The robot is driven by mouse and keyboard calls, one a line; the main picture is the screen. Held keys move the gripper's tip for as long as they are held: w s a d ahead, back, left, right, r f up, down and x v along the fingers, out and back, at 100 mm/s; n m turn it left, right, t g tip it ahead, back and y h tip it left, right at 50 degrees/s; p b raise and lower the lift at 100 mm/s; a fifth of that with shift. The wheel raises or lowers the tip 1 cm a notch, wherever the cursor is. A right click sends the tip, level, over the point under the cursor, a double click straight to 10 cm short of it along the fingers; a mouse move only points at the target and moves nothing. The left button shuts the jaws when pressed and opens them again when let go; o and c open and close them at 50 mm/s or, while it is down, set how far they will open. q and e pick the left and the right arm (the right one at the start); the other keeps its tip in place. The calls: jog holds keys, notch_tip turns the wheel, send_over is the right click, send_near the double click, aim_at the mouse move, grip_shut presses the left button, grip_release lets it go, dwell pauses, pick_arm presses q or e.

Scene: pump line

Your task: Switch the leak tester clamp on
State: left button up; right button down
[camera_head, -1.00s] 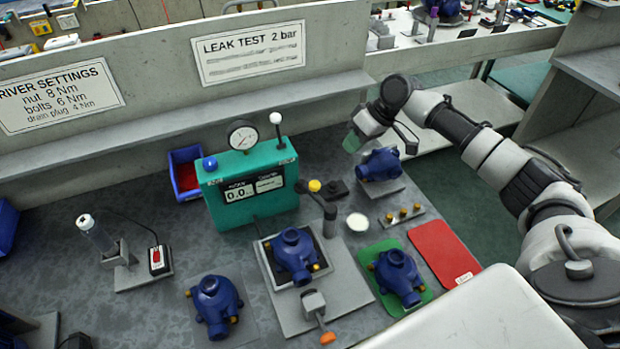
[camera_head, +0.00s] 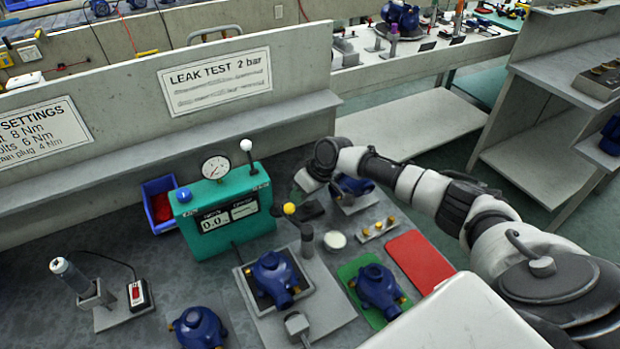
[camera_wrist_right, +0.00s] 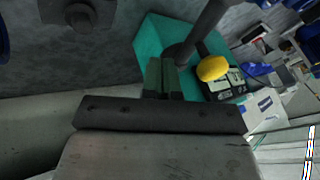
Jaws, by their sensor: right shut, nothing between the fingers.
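The leak tester (camera_head: 225,218) is a teal box with a round gauge, a display reading 0.0 and an upright white-ball lever (camera_head: 247,148). In front, a blue pump (camera_head: 273,278) sits in the fixture on a grey plate (camera_head: 335,308). A dark post with a yellow knob (camera_head: 289,208) stands beside it; I cannot tell its exact setting. The knob also shows in the right wrist view (camera_wrist_right: 212,68). My right gripper (camera_wrist_right: 163,80) is shut and empty, just right of and behind the knob in the head view, apart from it. Its fingertips are hard to see there. My left gripper is out of view.
A blue pump (camera_head: 352,188) stands close to my right gripper. Another pump (camera_head: 378,287) is on a green mat, beside a red mat (camera_head: 420,262). A white dish (camera_head: 335,240) and a strip with brass fittings (camera_head: 377,229) lie between. A blue bin (camera_head: 159,212) is left of the tester.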

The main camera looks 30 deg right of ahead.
aim_at(288, 215)
jog(key=shift+s+a+f, duration=0.15)
jog(key=shift+s+a, duration=0.05)
jog(key=shift+a, duration=0.3)
jog(key=shift+s+a+f, duration=0.15)
jog(key=shift+a, duration=0.35)
